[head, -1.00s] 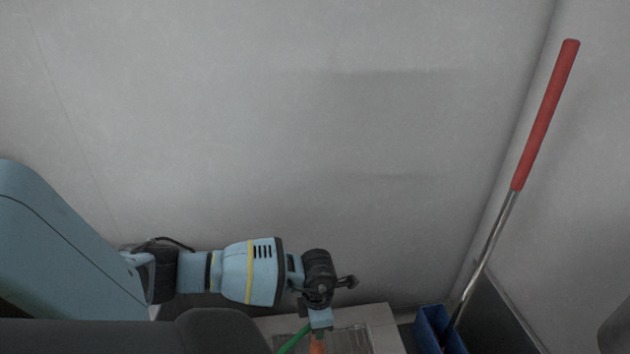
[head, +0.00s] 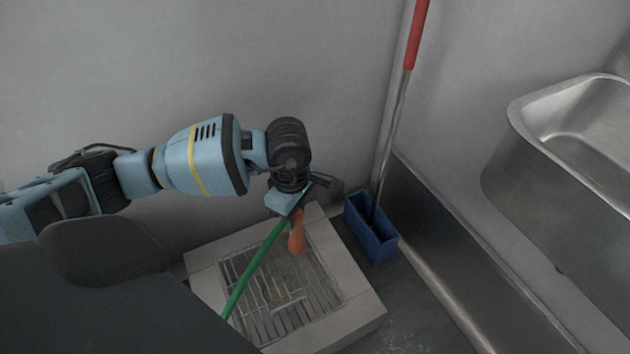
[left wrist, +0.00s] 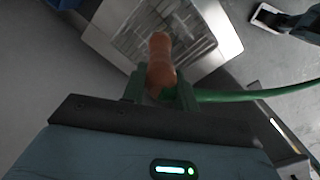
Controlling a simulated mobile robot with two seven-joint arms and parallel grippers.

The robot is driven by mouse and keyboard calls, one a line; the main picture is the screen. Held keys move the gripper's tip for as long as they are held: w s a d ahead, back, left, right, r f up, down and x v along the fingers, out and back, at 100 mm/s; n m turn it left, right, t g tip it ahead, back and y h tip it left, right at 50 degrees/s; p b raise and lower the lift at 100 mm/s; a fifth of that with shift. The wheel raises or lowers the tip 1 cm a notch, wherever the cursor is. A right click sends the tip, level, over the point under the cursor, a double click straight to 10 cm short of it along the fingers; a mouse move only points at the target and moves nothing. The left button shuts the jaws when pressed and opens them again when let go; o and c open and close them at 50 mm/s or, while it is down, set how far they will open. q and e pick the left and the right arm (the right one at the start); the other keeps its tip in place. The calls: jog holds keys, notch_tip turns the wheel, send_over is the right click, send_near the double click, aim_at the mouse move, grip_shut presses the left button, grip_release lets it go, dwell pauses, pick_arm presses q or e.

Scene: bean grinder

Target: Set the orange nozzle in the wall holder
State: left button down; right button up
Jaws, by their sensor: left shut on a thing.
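The orange nozzle (head: 297,236) hangs below my left gripper (head: 297,208) in the head view, with a green hose (head: 254,268) running from it down to the lower left. In the left wrist view the nozzle (left wrist: 161,62) stands between the two green fingers of my left gripper (left wrist: 160,92), which is shut on it. The hose (left wrist: 250,95) leaves to the right there. The nozzle is held above the floor grate. No wall holder can be made out in these frames.
A floor drain with a metal grate (head: 337,283) lies below the nozzle. A blue bin (head: 371,230) with a red-handled tool (head: 418,35) stands right of it in the corner. A steel sink (head: 570,150) is at the right. The grey wall (head: 300,60) behind is bare.

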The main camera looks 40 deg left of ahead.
pick_arm(q)
jog(key=s+d+r+m, duration=0.2)
jog(key=d+r+m, duration=0.1)
jog(key=r+m, duration=0.4)
jog(key=s+d+r+m, duration=0.2)
jog(key=d+r+m, duration=0.2)
jog(key=r+m, duration=0.4)
jog(key=m, duration=0.4)
jog(key=shift+s, duration=0.4)
jog(key=shift+s+d, duration=0.1)
jog(key=shift+d, duration=0.1)
